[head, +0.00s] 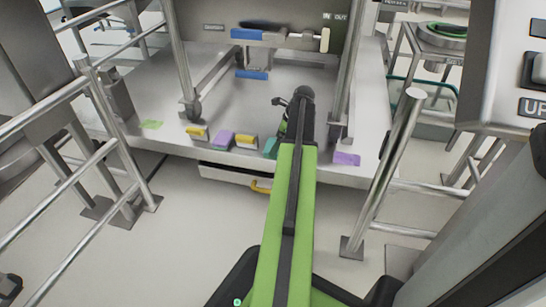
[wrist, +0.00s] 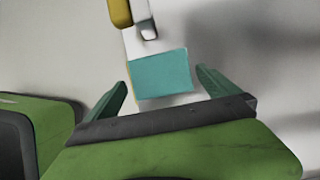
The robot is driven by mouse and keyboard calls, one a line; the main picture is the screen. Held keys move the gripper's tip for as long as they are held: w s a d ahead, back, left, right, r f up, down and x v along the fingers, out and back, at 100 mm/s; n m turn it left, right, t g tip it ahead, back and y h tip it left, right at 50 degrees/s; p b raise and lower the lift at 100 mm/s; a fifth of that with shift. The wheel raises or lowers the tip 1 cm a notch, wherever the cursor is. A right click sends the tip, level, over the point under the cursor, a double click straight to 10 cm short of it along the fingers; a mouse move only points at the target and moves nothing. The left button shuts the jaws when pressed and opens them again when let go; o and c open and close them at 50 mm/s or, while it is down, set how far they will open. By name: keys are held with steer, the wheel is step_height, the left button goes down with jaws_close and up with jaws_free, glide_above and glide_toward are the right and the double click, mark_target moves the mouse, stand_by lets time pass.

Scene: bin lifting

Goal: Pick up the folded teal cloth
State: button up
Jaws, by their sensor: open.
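The folded teal cloth (head: 270,148) lies near the front edge of the grey platform, partly hidden by my arm in the head view. In the wrist view the teal cloth (wrist: 163,70) is a flat, slightly turned rectangle between the two fingers. My gripper (wrist: 161,78) is open, with one green finger to each side of the cloth. I cannot tell how high the fingers are above it. In the head view the gripper is mostly hidden behind my arm.
A yellow-and-white block (head: 245,142), a purple cloth (head: 222,139), another yellow block (head: 197,133) and a lime cloth (head: 151,124) lie left along the platform. A second purple cloth (head: 346,159) lies right. Steel railings (head: 390,165) flank both sides; a yellow handle (head: 262,186) sits below.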

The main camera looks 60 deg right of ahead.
steer(key=shift+x, duration=0.9)
steer(key=shift+r, duration=0.2)
steer(key=shift+s, duration=0.1)
steer(key=c, duration=1.1)
steer(key=shift+r, duration=0.15)
step_height(320, 180, up, 18)
steer(key=p, duration=1.8)
